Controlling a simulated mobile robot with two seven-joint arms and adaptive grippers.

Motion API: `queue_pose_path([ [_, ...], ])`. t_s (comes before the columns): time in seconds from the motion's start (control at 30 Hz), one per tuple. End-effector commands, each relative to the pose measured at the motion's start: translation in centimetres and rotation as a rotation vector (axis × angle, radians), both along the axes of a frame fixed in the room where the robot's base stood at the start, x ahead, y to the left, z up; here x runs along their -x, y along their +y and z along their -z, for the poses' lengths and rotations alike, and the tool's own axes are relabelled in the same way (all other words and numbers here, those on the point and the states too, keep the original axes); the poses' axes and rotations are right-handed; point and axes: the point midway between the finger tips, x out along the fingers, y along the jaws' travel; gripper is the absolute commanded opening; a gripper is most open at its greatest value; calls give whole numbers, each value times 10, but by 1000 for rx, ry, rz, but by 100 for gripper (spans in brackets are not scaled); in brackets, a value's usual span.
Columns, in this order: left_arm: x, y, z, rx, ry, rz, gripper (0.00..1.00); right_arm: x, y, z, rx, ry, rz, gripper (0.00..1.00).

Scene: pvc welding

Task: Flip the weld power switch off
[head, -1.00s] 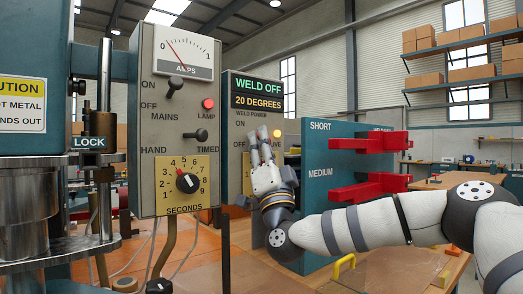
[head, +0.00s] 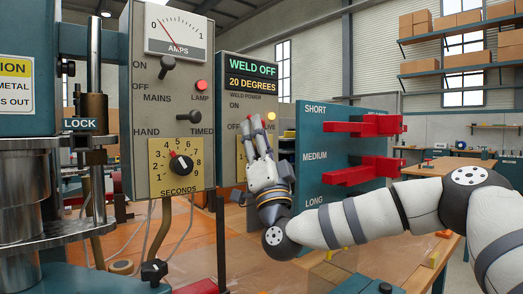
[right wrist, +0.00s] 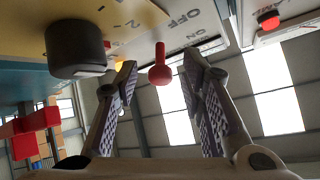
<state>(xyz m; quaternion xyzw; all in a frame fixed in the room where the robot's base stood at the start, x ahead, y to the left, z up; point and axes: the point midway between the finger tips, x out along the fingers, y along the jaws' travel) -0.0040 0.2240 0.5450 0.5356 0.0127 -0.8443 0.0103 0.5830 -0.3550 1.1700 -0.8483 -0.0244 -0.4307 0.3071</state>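The weld power box (head: 232,150) has a display (head: 253,68) reading WELD OFF and a line reading 20 DEGREES. My right gripper (head: 252,124) is in front of this box, below the WELD POWER label. It largely covers the switch in the head view. In the right wrist view, the red-handled weld power switch (right wrist: 160,70) lies between the two spread fingers of my right gripper (right wrist: 158,82), with gaps on both sides. OFF and ON labels are beside it. I cannot tell the switch's exact position. My left gripper is not in view.
A dark round knob (right wrist: 75,48) sticks out close to the fingers. The timer box (head: 168,110) stands left of the weld power box. A teal rack (head: 335,150) with red clamps stands close on the right, beside my right arm.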

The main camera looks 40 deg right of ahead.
Motion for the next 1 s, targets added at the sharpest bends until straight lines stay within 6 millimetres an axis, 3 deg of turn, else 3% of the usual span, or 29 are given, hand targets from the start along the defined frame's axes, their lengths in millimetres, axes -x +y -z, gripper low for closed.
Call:
queue_pose_path([
  [0.2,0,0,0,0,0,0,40,37,14,46,-1,5,-3,37],
  [0.4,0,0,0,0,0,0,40,56,20,68,0,2,-2,37],
  [1.0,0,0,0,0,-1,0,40,58,21,69,0,0,-2,37],
])
